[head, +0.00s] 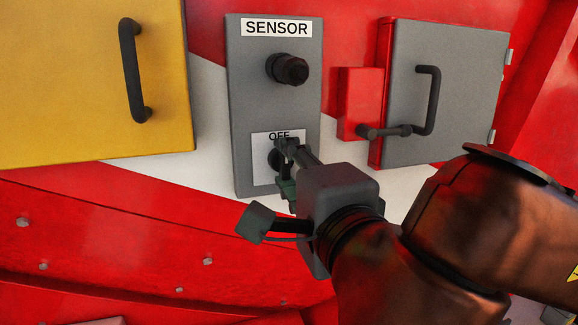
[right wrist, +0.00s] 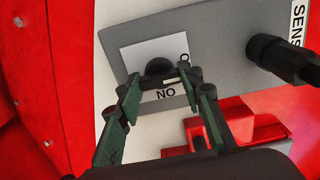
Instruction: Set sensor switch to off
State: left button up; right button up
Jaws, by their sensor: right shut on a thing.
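The grey sensor box (head: 240,100) with a "SENSOR" label is on the red and white wall. Low on it is a white plate (head: 262,175) with "OFF" at its top; in the right wrist view the plate (right wrist: 135,55) also shows "ON", upside down. The dark round switch knob (head: 273,159) is on this plate, and it also shows in the right wrist view (right wrist: 159,67). My right gripper (head: 287,152) is shut on the switch knob, one finger on each side. The fingers partly hide the knob, so its setting is hard to tell. My left gripper is out of view.
A black round fitting (head: 287,69) sticks out above the switch. A yellow door (head: 70,90) with a black handle is on the left. A grey door (head: 460,90) and a red block (head: 358,100) with a dark lever are close on the right.

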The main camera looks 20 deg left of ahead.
jog(key=o, duration=1.2)
jog(key=shift+c, duration=0.2)
jog(key=v, duration=1.2)
